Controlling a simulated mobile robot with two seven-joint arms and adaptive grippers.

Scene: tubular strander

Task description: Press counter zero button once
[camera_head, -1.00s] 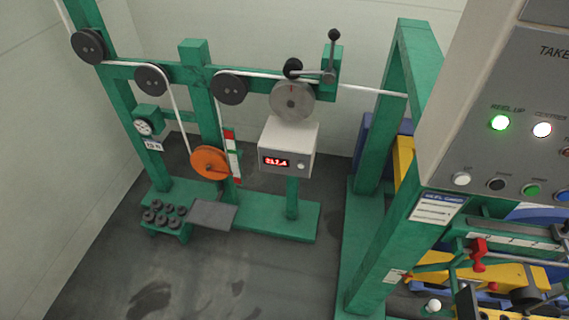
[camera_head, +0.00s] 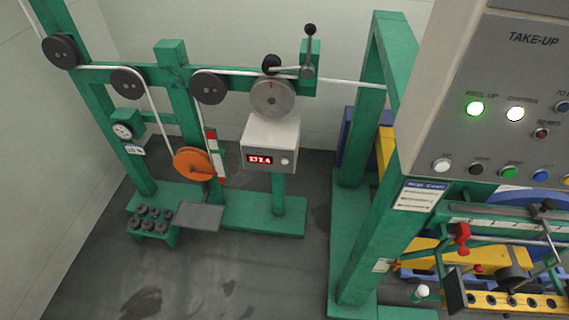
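The counter is a light grey box (camera_head: 270,141) on a green post, below a grey measuring wheel (camera_head: 272,97). Its red display (camera_head: 259,159) is lit and seems to read 217.4 or 237.4; the digits are too small to be sure. A small round white button (camera_head: 285,161) sits on its front face, right of the display. Nothing touches the button. Neither of my grippers shows in the head view.
A grey TAKE-UP panel (camera_head: 510,80) with several buttons and lit lamps fills the upper right. A green frame post (camera_head: 385,220) stands between it and the counter. An orange pulley (camera_head: 193,164) and a rack of weights (camera_head: 152,226) are at left. The dark floor (camera_head: 200,285) in front is clear.

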